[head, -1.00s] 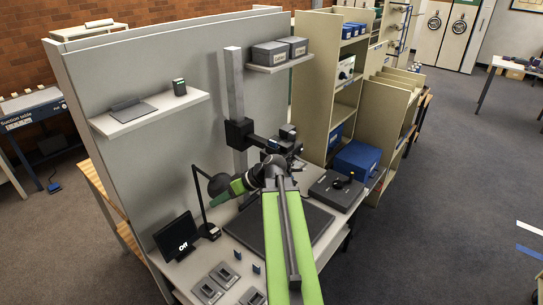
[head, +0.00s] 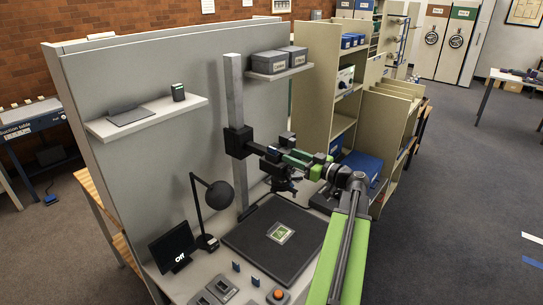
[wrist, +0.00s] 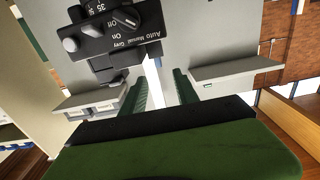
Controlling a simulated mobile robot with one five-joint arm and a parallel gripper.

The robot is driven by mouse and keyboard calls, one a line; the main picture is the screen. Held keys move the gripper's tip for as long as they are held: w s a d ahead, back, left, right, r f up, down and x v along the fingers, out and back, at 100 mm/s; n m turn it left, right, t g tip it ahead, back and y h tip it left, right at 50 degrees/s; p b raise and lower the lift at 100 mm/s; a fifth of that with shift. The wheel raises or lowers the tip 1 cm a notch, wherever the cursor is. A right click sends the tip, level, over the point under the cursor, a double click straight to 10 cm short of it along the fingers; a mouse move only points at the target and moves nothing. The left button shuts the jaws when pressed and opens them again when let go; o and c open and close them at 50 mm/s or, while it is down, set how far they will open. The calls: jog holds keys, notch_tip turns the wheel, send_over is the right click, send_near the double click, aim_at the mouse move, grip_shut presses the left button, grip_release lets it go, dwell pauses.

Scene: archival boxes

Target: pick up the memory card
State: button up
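I cannot clearly pick out the memory card. Two small blue upright pieces, one on the left (head: 236,266) and one on the right (head: 255,281), stand on the bench in front of the black mat (head: 246,240); they are too small to identify. My gripper (head: 290,158) is raised well above the mat, close to the copy stand's camera arm, and points toward the back panel. In the wrist view my gripper's (wrist: 160,80) two ribbed green fingers are apart with nothing between them. The camera body with dials (wrist: 110,30) shows just beyond them, upside down.
A grey-framed green item (head: 281,233) lies on the mat. The stand's column (head: 234,120), a desk lamp (head: 219,194), a small monitor (head: 172,245), grey trays (head: 221,290) and an orange button (head: 278,295) crowd the bench. Wall shelves (head: 150,119) hang behind.

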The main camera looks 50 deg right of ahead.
aim_at(276, 151)
jog(key=w, duration=0.4)
jog(key=shift+w+a, duration=0.15)
jog(key=shift+w, duration=0.1)
jog(key=w, duration=0.5)
jog(key=shift+w+a+f+b, duration=0.15)
jog(key=shift+w+f+b, duration=0.05)
jog(key=shift+f+b, duration=0.15)
jog(key=shift+s, duration=0.1)
grip_shut()
